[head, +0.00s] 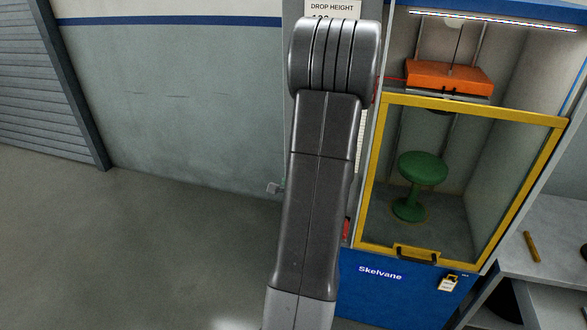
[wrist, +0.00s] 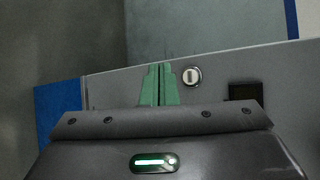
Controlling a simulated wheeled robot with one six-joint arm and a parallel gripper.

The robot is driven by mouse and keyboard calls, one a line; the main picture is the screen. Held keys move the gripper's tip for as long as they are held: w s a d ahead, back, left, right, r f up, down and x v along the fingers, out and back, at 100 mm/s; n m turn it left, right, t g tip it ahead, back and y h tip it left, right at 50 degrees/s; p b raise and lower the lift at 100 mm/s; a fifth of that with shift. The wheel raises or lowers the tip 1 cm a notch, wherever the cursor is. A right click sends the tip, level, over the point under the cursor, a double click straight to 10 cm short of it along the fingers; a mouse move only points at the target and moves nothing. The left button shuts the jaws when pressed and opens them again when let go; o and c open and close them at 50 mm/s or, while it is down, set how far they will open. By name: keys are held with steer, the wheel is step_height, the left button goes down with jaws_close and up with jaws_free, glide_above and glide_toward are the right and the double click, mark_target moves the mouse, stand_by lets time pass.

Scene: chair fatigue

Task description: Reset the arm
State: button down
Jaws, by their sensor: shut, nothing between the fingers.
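My arm rises through the middle of the head view, in front of the left side of the test cabinet. My gripper (wrist: 160,86) shows in the wrist view as two green fingers close together, shut and empty. Behind the fingers is a grey panel (wrist: 215,67) with a round lock-like fitting (wrist: 192,77) and a dark square (wrist: 243,91). I cannot tell whether the fingers touch the panel. The gripper itself is hidden in the head view.
A cabinet with a yellow-framed door (head: 470,108) holds a green stool (head: 422,170) under an orange block (head: 449,75). A padlock (head: 449,283) hangs on the blue base (head: 405,298). A grey bench (head: 550,262) stands right. The floor (head: 130,250) at left is clear.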

stand_by(0.4)
steer(key=p, duration=0.1)
steer(key=w+p, duration=0.1)
steer(key=p, duration=0.2)
steer(key=shift+w+d+r, duration=0.25)
steer(key=shift+w, duration=0.05)
steer(key=p, duration=0.3)
steer(key=shift+s, duration=0.15)
steer(key=shift+s+a+f+b, duration=0.1)
steer(key=shift+s+a+b, duration=0.2)
steer(key=shift+s+b, duration=0.45)
steer(key=shift+s+a+f+b, duration=0.1)
steer(key=shift+s+a+b, duration=0.15)
steer(key=shift+s+b, duration=0.55)
steer(key=shift+s+a+f+b, duration=0.1)
steer(key=shift+s+a+b, duration=0.2)
steer(key=shift+s+b, duration=0.45)
steer(key=shift+s+r+p, duration=0.1)
steer(key=shift+p, duration=0.2)
